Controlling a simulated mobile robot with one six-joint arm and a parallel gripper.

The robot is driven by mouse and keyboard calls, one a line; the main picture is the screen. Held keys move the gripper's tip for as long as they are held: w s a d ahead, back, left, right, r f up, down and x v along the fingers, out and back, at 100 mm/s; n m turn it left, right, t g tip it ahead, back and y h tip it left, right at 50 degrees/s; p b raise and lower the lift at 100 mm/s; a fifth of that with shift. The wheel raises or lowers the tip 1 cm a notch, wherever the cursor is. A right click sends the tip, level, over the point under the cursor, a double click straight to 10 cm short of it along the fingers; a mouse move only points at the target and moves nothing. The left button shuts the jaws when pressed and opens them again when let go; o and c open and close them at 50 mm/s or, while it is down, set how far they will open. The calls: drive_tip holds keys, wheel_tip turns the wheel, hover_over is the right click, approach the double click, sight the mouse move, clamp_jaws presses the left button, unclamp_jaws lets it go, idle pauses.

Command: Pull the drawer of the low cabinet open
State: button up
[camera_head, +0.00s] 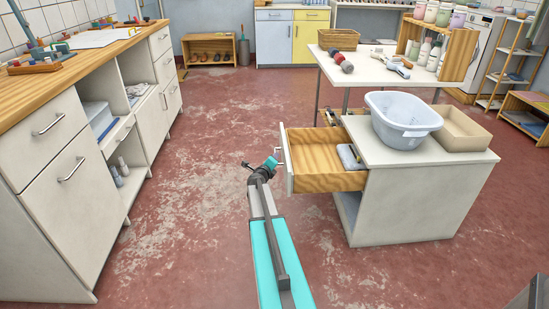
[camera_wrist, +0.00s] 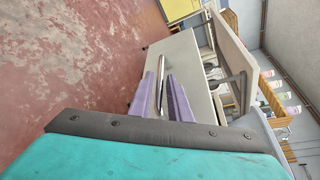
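The low cabinet (camera_head: 410,203) is pale grey-white and stands right of centre in the head view. Its drawer (camera_head: 318,152), with a wooden inside, stands well out to the left, open. The drawer front (camera_head: 286,163) faces left; it also shows as a pale panel in the wrist view (camera_wrist: 185,58). A thin metal bar handle (camera_wrist: 161,68) crosses that panel. My gripper (camera_head: 275,161) is at the drawer front. In the wrist view its two purple fingers (camera_wrist: 162,82) stand apart on either side of the handle, with a gap showing beside the bar.
A light blue basin (camera_head: 403,118) and a beige box (camera_head: 462,130) stand on the cabinet top. A grey item (camera_head: 350,157) lies in the drawer. A long counter (camera_head: 60,190) runs along the left. The red floor (camera_head: 195,190) between is clear.

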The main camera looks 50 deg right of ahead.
drive_tip(key=p+v, duration=0.1)
drive_tip(key=v, duration=0.9)
drive_tip(key=shift+s+a+p, duration=0.15)
drive_tip(key=shift+a+p, duration=0.05)
drive_tip(key=shift+p, duration=0.1)
idle(0.4)
